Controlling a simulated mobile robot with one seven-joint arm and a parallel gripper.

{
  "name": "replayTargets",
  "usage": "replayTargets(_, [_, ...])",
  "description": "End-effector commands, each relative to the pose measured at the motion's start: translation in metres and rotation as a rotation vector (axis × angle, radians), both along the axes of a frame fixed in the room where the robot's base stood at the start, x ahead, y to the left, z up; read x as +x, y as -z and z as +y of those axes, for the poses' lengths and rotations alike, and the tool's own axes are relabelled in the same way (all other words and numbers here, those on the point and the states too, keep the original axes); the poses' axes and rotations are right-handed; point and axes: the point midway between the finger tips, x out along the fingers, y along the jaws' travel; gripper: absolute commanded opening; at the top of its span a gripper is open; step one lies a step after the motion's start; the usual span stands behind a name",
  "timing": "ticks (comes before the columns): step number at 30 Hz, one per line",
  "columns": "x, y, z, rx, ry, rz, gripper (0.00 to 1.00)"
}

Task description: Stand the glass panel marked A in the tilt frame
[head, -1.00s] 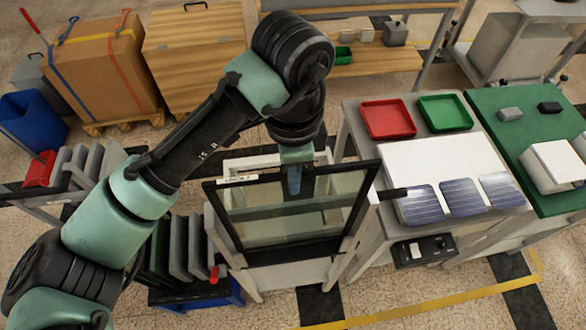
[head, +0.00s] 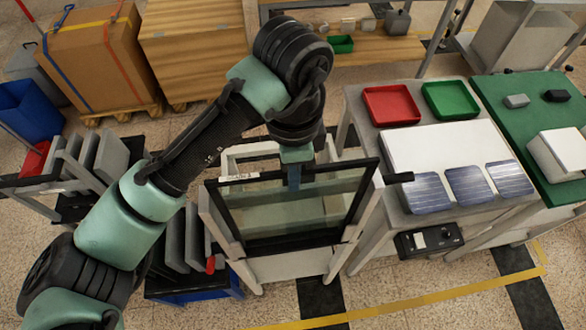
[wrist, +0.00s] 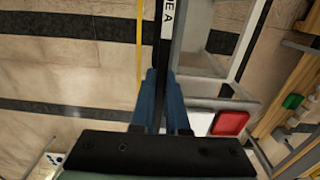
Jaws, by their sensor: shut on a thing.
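The glass panel (head: 290,212) has a black rim and a white label (head: 240,177) near its top left corner. In the wrist view, the label (wrist: 167,20) shows letters ending in "E A". My gripper (head: 293,180) is shut on the panel's top rim, near the middle. The tilt frame (head: 357,232) is a pale stand with a sloping post on either side. The panel is upright, leaning slightly, between these posts. Whether its lower edge rests in the frame cannot be told.
Right of the frame, a table holds a red tray (head: 390,105), a green tray (head: 449,100) and dark blue solar cells (head: 468,187). A black handle (head: 398,177) juts out by the right post. Left stands a rack of grey panels (head: 110,157). A blue bin (head: 28,112) is behind it.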

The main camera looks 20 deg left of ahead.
Motion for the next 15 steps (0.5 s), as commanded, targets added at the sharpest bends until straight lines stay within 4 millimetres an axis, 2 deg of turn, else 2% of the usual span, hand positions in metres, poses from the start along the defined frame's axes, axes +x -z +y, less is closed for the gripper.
replayTargets(15, [0.0004, 0.0048, 0.0001, -0.001, 0.0, -0.003, 0.0])
